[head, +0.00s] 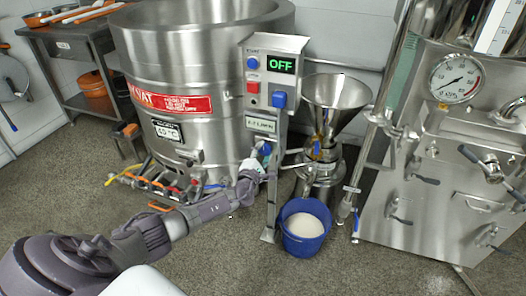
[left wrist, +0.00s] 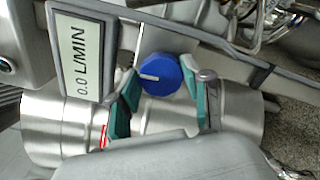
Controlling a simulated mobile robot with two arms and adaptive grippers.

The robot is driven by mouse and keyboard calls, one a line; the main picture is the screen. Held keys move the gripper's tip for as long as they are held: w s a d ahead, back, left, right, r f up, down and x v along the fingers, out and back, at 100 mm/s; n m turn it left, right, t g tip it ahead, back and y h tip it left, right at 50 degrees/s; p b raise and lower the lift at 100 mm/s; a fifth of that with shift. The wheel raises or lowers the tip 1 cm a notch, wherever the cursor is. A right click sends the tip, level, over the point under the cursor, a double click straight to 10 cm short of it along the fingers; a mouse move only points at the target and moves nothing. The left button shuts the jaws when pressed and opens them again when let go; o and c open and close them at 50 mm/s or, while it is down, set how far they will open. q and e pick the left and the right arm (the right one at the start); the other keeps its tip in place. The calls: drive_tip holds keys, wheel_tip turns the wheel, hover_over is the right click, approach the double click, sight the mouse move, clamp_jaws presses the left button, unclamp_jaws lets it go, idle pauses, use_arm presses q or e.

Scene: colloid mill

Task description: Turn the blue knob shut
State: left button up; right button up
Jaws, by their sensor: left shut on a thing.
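The blue knob (left wrist: 160,74) is round with a pale pointer line and sits beside a display reading 0.0 L/MIN (left wrist: 82,42). In the head view the knob (head: 265,148) shows only in part, low on the control post. My left gripper (head: 261,165) reaches it from below. In the left wrist view the teal-padded fingers of my left gripper (left wrist: 162,82) are on either side of the knob, shut on it. My right gripper is in neither view.
The steel control post (head: 262,208) carries a green OFF display (head: 281,65) and other buttons. A big steel vat (head: 150,70) stands left of it. A steel funnel (head: 335,95) and a blue bucket (head: 305,243) of pale material are to its right.

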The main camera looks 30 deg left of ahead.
use_arm(q)
drive_tip(key=shift+f+m, duration=0.1)
drive_tip(key=shift+m, duration=0.2)
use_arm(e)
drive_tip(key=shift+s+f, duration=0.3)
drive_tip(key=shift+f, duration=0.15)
use_arm(q)
drive_tip(key=o, duration=1.2)
drive_tip(key=shift+c, duration=0.2)
drive_tip(key=v, duration=1.2)
